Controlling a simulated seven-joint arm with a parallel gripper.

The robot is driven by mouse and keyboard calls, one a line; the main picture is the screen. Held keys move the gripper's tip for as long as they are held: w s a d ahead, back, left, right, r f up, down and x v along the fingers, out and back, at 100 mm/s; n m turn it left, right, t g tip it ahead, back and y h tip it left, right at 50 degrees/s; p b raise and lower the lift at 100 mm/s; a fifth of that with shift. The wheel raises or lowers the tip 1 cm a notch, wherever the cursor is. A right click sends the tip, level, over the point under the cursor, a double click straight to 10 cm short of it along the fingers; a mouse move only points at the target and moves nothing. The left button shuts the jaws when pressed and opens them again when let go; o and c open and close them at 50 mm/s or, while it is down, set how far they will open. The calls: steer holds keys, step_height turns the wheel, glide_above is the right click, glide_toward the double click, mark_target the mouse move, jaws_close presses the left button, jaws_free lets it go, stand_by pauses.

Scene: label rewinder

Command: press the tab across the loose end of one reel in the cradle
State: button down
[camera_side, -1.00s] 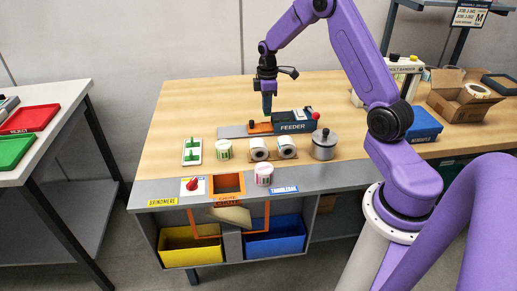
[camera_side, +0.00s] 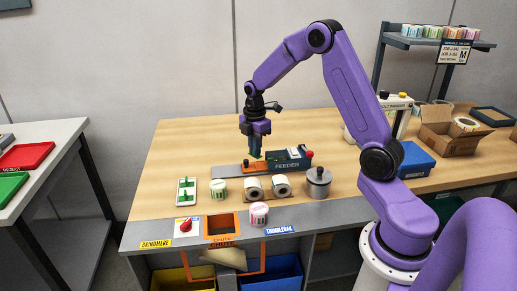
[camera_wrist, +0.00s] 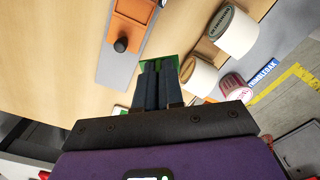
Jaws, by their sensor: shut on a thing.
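My gripper (camera_side: 256,152) is shut on a small green tab, whose edges show around the fingertips in the wrist view (camera_wrist: 172,60). It is above the work table, by the orange end of the feeder (camera_side: 286,158) and behind the cradle. Two white reels, a left one (camera_side: 253,188) and a right one (camera_side: 281,186), lie side by side in the low cradle (camera_side: 268,198), apart from the gripper.
A white plate with green pieces (camera_side: 186,191) and a green-marked reel (camera_side: 219,190) stand left of the cradle. A grey lidded pot (camera_side: 318,182) stands to its right.

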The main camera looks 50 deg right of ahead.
mark_target(253, 183)
steer(key=s+a+r+n, duration=0.3)
steer(key=s+a+n, duration=0.2)
steer(key=a+n, duration=0.45)
steer(key=shift+n, duration=0.65)
steer(key=shift+d+f, duration=0.3)
steer(key=shift+f, duration=0.8)
steer(key=shift+d+f, duration=0.35)
steer(key=shift+f, duration=0.8)
steer(key=shift+d+f, duration=0.3)
steer(key=shift+f, duration=0.8)
steer(key=shift+f, duration=0.25)
steer(key=c, duration=1.2)
jaws_free()
steer(key=shift+r, duration=0.15)
